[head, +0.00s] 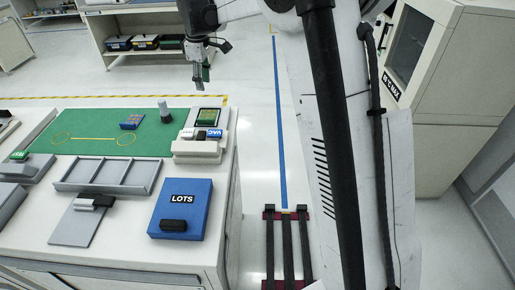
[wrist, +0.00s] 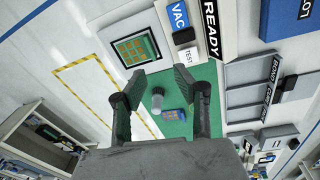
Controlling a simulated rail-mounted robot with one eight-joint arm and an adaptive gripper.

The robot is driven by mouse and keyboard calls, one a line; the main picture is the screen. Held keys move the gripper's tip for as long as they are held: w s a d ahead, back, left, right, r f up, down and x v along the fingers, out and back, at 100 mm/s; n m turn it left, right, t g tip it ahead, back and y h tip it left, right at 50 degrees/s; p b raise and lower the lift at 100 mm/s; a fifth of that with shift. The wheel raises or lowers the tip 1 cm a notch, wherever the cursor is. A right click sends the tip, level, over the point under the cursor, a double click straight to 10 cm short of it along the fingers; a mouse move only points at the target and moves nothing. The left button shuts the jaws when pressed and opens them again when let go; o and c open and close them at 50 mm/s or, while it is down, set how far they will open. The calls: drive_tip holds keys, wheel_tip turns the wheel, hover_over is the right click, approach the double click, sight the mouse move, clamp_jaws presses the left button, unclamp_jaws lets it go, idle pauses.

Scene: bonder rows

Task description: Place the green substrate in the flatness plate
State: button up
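The green substrate (wrist: 137,49), a green square with a tan grid, lies inside the dark square frame of the flatness plate (wrist: 121,41) in the wrist view. In the head view the green substrate (head: 208,117) shows on the flatness plate at the mat's right end. I cannot tell whether it lies fully flat. My gripper (wrist: 161,78) is open, with nothing between its fingers. In the head view my gripper (head: 199,84) hangs above and behind the plate, clear of it.
A blue gridded piece (head: 131,121) and a grey upright cylinder (head: 165,112) stand on the green mat (head: 95,125). VAC and TEST blocks sit in front of the plate. A grey divided tray (head: 108,177) and the blue LOTS box (head: 181,208) are nearer. Space around my gripper is free.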

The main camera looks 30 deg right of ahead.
drive_tip(key=s+d+r+m+t, duration=0.15)
drive_tip(key=s+r, duration=0.25)
drive_tip(key=s, duration=0.6)
drive_tip(key=s+r+m+t, duration=0.1)
drive_tip(key=s+r+m, duration=0.25)
drive_tip(key=s, duration=0.65)
drive_tip(key=s+f+m+t, duration=0.1)
drive_tip(key=s+f+m, duration=0.1)
drive_tip(key=s, duration=0.8)
drive_tip(key=s+f+m+t, duration=0.2)
drive_tip(key=s+f+m, duration=0.1)
drive_tip(key=s, duration=0.7)
drive_tip(key=shift+d+f, duration=0.15)
drive_tip(key=shift+f, duration=0.45)
drive_tip(key=shift+t, duration=0.25)
drive_tip(key=shift+f, duration=0.2)
